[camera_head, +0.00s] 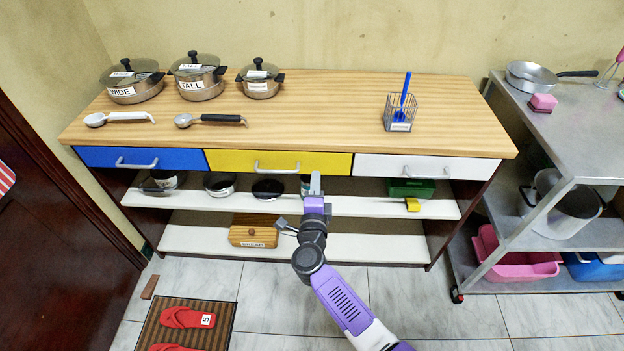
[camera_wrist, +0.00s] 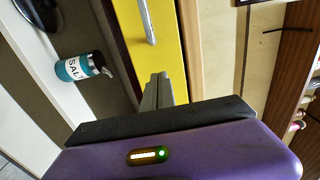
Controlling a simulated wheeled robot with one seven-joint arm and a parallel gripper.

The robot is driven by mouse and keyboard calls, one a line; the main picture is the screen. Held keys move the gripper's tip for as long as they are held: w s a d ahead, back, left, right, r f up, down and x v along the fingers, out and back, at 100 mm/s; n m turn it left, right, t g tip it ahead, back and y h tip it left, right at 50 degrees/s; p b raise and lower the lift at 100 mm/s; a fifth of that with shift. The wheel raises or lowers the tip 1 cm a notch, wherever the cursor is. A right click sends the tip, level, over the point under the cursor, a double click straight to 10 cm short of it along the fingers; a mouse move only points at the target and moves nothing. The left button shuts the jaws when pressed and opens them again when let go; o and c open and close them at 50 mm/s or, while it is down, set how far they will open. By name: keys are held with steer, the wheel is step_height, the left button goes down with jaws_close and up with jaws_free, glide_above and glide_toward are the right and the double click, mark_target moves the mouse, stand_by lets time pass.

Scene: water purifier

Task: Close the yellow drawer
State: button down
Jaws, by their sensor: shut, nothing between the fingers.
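The yellow drawer (camera_head: 280,162) is the middle one of three under the wooden counter top, between a blue and a white drawer. In the head view its front looks about level with its neighbours; I cannot tell if a small gap is left. Its silver bar handle (camera_head: 277,167) is on the front. My gripper (camera_head: 315,184) is shut and empty, just below and in front of the drawer's right half. In the wrist view the yellow front (camera_wrist: 163,45) and handle (camera_wrist: 147,20) lie beyond the closed fingers (camera_wrist: 157,92). Whether the fingertips touch the front is unclear.
The blue drawer (camera_head: 140,158) and white drawer (camera_head: 425,167) flank it. Pots stand on the counter. A metal cart (camera_head: 560,130) stands to the right. Red slippers (camera_head: 186,317) lie on a mat.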

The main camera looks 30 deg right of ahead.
steer(key=p+v, duration=0.1)
steer(key=v, duration=0.9)
steer(key=shift+a, duration=0.15)
steer(key=shift+s, duration=0.1)
